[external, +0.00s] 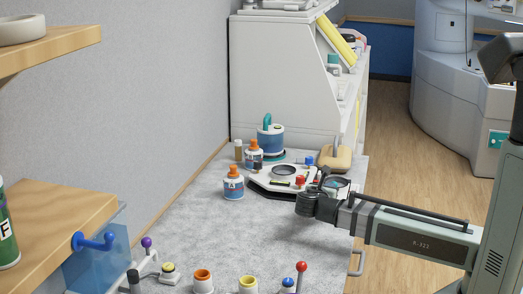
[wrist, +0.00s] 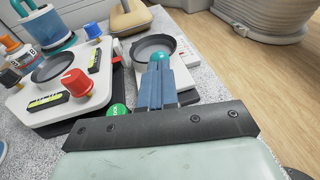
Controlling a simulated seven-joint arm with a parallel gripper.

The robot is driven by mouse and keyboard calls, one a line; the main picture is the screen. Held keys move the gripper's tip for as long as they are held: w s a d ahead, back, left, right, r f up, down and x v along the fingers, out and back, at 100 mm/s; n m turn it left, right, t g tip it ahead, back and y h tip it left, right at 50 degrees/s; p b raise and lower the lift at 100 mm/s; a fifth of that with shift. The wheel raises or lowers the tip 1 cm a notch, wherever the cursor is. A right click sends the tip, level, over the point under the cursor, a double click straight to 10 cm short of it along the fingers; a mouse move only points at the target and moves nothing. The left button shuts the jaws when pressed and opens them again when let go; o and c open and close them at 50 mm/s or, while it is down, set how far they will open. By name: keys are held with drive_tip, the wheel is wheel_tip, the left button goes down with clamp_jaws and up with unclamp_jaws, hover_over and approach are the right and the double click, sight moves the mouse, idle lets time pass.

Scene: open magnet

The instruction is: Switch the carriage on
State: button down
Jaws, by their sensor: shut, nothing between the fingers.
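My gripper (wrist: 155,75) is shut and empty, its blue-grey fingers pointing away from the wrist camera. In the external view my gripper (external: 312,200) is at the right side of the grey worktop. A teal ball-shaped tip (wrist: 160,56) shows right at the fingertips; I cannot tell whether they touch. Beyond the fingers is a small white unit with a dark round dish (wrist: 153,46), partly hidden by them. A green round button (wrist: 117,110) lies left of the fingers, partly covered by my gripper. I cannot tell which part is the carriage or its switch.
A white panel (external: 262,183) with a round dish stands left of my gripper; it carries a red knob (wrist: 76,82) and a blue knob (wrist: 93,31). Orange-capped bottles (external: 233,186) and a blue pot (external: 271,138) stand nearby. The worktop's middle (external: 225,235) is clear.

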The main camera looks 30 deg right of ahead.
drive_tip(key=shift+d, duration=0.1)
idle(0.3)
drive_tip(key=shift+w+d, duration=2.05)
drive_tip(key=shift+w, duration=0.1)
drive_tip(key=v, duration=1.4)
drive_tip(key=shift+a, duration=0.15)
drive_tip(key=shift+s+f, duration=0.1)
